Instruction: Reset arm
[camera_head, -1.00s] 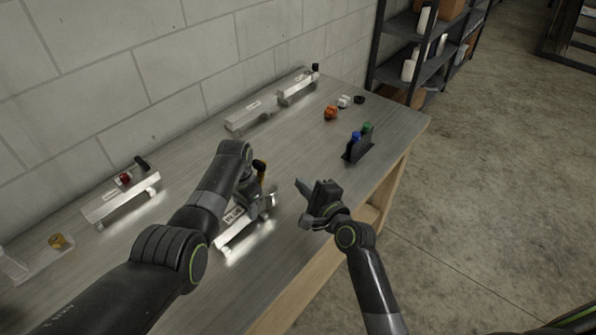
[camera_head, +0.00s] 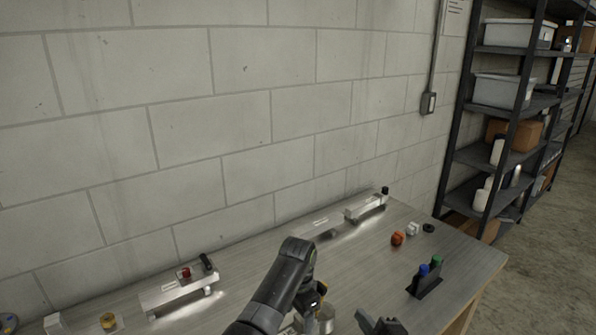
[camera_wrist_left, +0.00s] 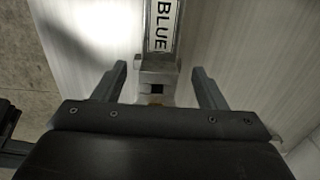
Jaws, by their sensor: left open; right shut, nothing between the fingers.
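My left arm reaches over the workbench in the head view, with its gripper (camera_head: 316,316) at the bottom edge, partly hidden. In the left wrist view my left gripper (camera_wrist_left: 161,84) is open, its two fingers apart on either side of the end of an aluminium trailer with a "BLUE" label (camera_wrist_left: 161,25). No finger visibly touches it. My right gripper (camera_head: 381,324) is shut and empty at the bottom edge, right of the left one and mostly cut off by the frame.
On the bench (camera_head: 350,270) stand an aluminium trailer with red and black parts (camera_head: 180,290) and another trailer (camera_head: 366,207). A black holder with blue and green pieces (camera_head: 425,283), an orange piece (camera_head: 397,239) and a white piece (camera_head: 412,229) are at right. A shelf (camera_head: 510,130) stands beyond.

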